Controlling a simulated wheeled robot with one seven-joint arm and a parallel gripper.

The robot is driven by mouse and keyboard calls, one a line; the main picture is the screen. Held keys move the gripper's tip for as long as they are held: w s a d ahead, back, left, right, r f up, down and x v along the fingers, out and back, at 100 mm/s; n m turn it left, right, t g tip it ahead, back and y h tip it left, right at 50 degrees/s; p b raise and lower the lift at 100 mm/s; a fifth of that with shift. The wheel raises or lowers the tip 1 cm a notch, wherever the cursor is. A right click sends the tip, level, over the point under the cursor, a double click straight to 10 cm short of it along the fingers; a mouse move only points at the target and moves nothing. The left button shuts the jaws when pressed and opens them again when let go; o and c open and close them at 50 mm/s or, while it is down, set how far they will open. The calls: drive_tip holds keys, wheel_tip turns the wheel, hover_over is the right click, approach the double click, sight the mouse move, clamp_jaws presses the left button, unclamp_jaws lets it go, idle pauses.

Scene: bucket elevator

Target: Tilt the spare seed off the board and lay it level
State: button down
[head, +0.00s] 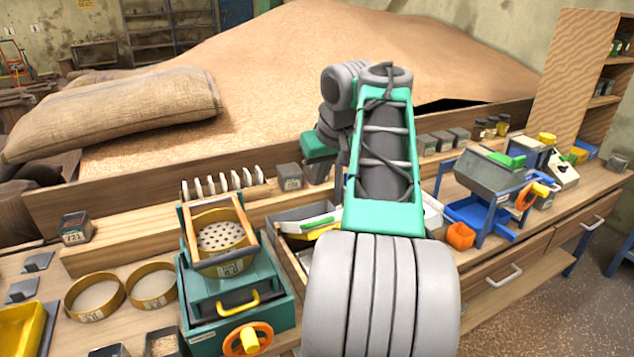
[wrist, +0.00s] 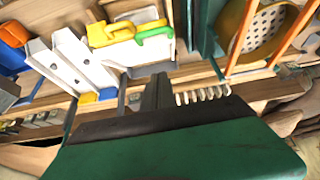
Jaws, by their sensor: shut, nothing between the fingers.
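My gripper (wrist: 160,88) is shut and empty in the wrist view, its dark fingers pointing toward the bench top. In the head view my arm hides the fingertips, and only part of the green gripper body (head: 318,146) shows behind it. I cannot pick out a board bearing spare seed in either view. A small box of grain (head: 163,346) is cut off at the bottom edge of the head view. A grey tray (head: 285,217) with white, green and yellow tools stands partly behind my arm. Green-handled (wrist: 154,32) and yellow-handled (wrist: 110,32) tools show in the wrist view.
A teal sieve machine (head: 238,295) with an orange knob stands left of my arm. Two round sieves (head: 152,286) lie farther left. A blue-framed grey hopper (head: 495,175) and orange cup (head: 460,236) stand right. Behind a wooden wall are heaped grain (head: 290,60) and a sack (head: 120,110).

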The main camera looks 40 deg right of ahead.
drive_tip(key=b, duration=0.2)
hover_over(313, 220)
wheel_tip(313, 220, down, 7)
drive_tip(key=shift+r, duration=0.1)
drive_tip(key=shift+s+a+f, duration=0.15)
drive_tip(key=shift+s+f, duration=0.2)
drive_tip(key=shift+s, duration=0.2)
drive_tip(key=shift+s+a+f, duration=0.1)
drive_tip(key=shift+s+f, duration=0.25)
drive_tip(key=shift+s, duration=0.2)
drive_tip(key=shift+s+f, duration=0.2)
drive_tip(key=shift+f, duration=0.1)
drive_tip(key=shift+f, duration=0.1)
